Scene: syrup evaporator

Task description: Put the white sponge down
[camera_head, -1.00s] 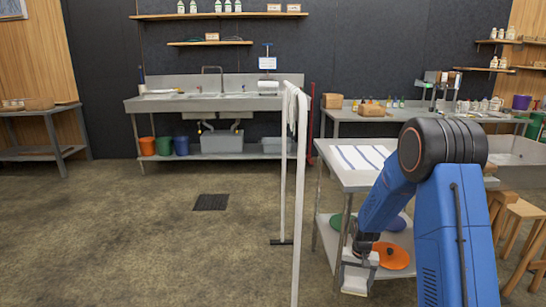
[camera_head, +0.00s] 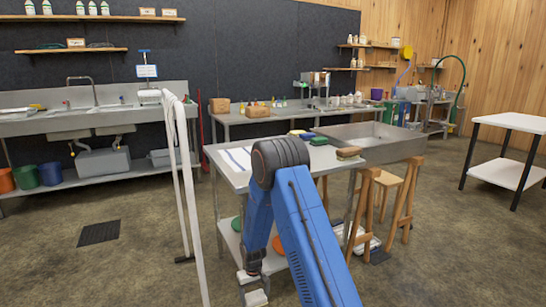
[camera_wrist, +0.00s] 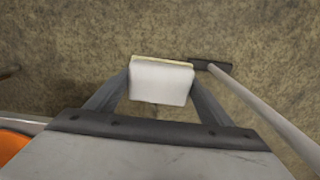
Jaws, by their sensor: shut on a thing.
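The white sponge (camera_wrist: 160,82) is a white block with a thin yellowish layer along its far edge. In the wrist view my gripper (camera_wrist: 162,88) is shut on it, one finger on each side, above the bare brown floor. In the head view my gripper (camera_head: 254,287) hangs low at the bottom, in front of the left side of the steel table, with the white sponge (camera_head: 257,298) at its tip. My blue arm covers part of this table.
The steel table (camera_head: 232,177) bears a striped cloth (camera_head: 238,157), a brush (camera_head: 348,153) and sponges (camera_head: 302,134). A white pole (camera_head: 180,190) stands left of it.

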